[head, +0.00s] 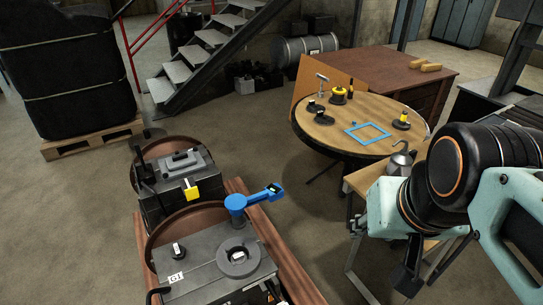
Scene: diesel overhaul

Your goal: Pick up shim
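I cannot make out a part that is plainly the shim. A round wooden table (320,133) holds several small parts: a blue square frame (367,132) lying flat, a yellow-and-black piece (338,95), a small black piece with a yellow top (402,121), and dark round pieces (318,115) near its left edge. My arm reaches in from the right, in front of a narrow bench. Dark parts of my gripper (408,274) show at the lower right, below the table. Its fingertips are not clear, and I see nothing held in it.
Two grey engine blocks (205,268) stand at the lower left, with a blue tool (252,198) on the nearer one. A metal can (401,158) stands on a narrow bench (362,180). A brown desk (395,68) is behind the round table. The floor between engines and table is clear.

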